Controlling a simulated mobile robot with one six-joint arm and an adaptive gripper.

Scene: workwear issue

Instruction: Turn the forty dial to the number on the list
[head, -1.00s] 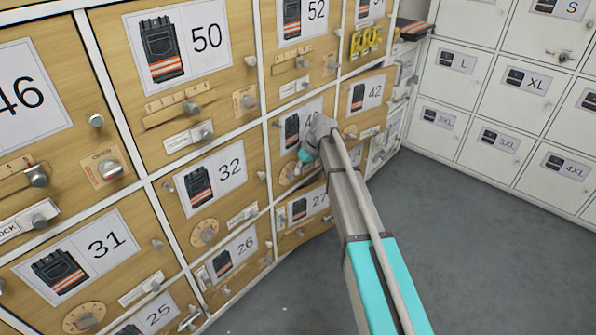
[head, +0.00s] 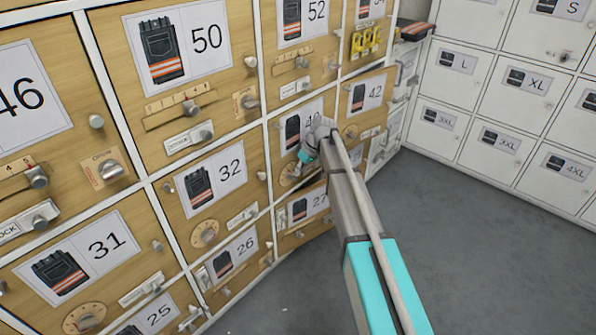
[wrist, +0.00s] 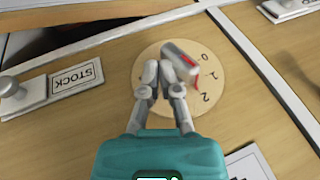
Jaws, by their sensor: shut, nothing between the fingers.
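The forty dial (wrist: 150,105) is a round pale wooden disc, with the numerals 0, 1 and 2 visible on its right side in the wrist view. Its grey bar-shaped knob (wrist: 180,58) has a red mark on the side facing the numerals, around 1; I cannot tell the exact setting. My gripper (wrist: 158,68) is shut and empty in front of the dial, its fingertips just left of the knob. Touching or apart is unclear. The fingers hide part of the disc. In the head view my gripper (head: 303,157) is at the door 40 (head: 291,137), partly covering it. No list is visible.
A STOCK label plate (wrist: 75,80) with a round knob (wrist: 10,87) lies left of the dial. Door 42 (head: 365,97) is right, door 32 (head: 215,180) left, door 27 (head: 305,208) below. White lockers (head: 470,90) stand right; the grey floor (head: 460,240) is clear.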

